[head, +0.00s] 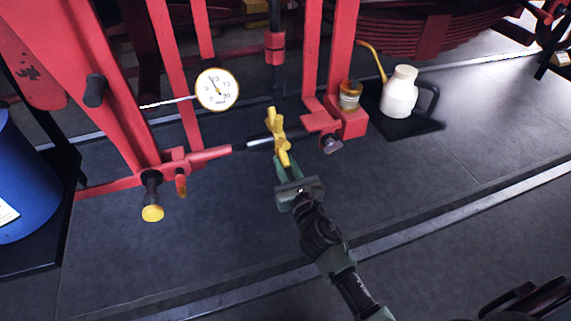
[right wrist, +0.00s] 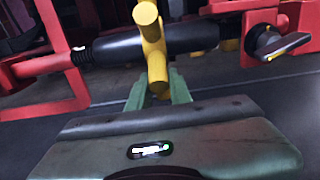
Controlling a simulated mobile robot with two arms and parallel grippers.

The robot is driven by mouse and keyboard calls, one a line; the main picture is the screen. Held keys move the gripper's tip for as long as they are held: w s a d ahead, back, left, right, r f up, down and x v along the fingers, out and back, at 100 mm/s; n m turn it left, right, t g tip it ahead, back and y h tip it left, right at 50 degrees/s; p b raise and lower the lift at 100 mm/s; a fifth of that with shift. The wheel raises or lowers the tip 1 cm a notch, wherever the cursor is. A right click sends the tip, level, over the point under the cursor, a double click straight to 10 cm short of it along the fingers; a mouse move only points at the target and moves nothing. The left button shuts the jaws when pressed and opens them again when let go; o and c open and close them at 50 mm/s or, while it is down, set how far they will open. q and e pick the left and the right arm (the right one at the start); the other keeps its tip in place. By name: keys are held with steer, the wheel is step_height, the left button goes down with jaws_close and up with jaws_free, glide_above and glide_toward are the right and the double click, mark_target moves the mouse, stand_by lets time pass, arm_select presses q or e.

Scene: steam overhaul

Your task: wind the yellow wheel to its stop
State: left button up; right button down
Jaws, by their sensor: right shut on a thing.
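The yellow wheel (head: 278,130) is a yellow bar-like handle on a dark horizontal shaft between red frame parts. In the right wrist view the yellow wheel (right wrist: 150,45) stands upright in front of the dark cylinder (right wrist: 190,40). My right gripper (head: 286,167) has green fingers shut on the lower end of the yellow wheel. In the right wrist view the fingers (right wrist: 158,88) sit on both sides of the yellow piece. My left gripper is not in view.
A round white dial gauge (head: 217,89) is left of the wheel. A small jar (head: 350,95) stands on a red block, and a white oil can (head: 399,92) on a dark tray is at the right. A yellow-ended black knob (head: 152,212) hangs at left. A blue drum (head: 30,180) stands far left.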

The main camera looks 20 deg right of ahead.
steer(key=shift+w+f+b, duration=0.3)
steer(key=shift+f+b, duration=0.3)
steer(key=shift+b, duration=0.1)
steer(key=shift+w+f, duration=0.1)
steer(key=shift+w, duration=0.1)
steer(key=shift+w+f+b, duration=0.15)
steer(key=shift+f+b, duration=0.05)
steer(key=shift+b, duration=0.1)
steer(key=c, duration=1.2)
jaws_free()
steer(key=shift+d+f, duration=0.1)
steer(key=shift+c, duration=0.2)
